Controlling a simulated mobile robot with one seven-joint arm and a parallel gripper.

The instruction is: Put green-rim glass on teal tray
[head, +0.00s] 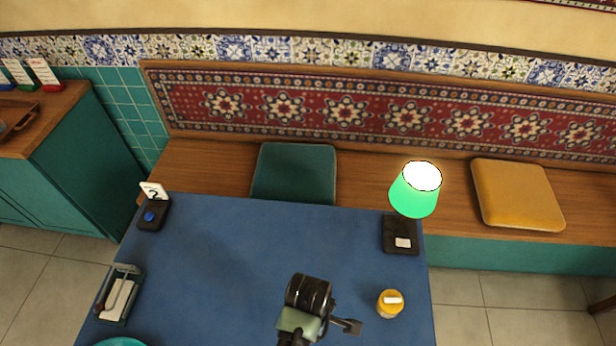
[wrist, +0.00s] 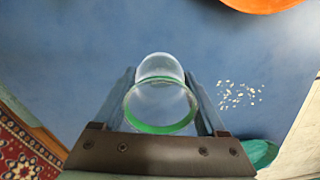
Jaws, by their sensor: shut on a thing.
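The green-rim glass (wrist: 161,127) is clear with a green band around its rim. In the wrist view it sits between the fingers of my gripper (wrist: 160,80), which is shut on it. The rim faces the wrist camera, and the blue tabletop lies beyond the glass. A teal rounded thing (wrist: 259,153), perhaps the teal tray, shows partly at the lower right of the wrist view, apart from the glass. A teal edge (head: 120,342) shows at the bottom left of the head view, mostly cut off. The head view shows my arm but hides the fingertips and glass.
The blue table (head: 230,250) has clear room in the middle. A green lamp (head: 414,190), a yellow-topped jar (head: 389,305), a number stand (head: 153,210) and a caddy (head: 120,295) stand near its sides. White bits (wrist: 238,94) and an orange dish (wrist: 262,4) show in the wrist view.

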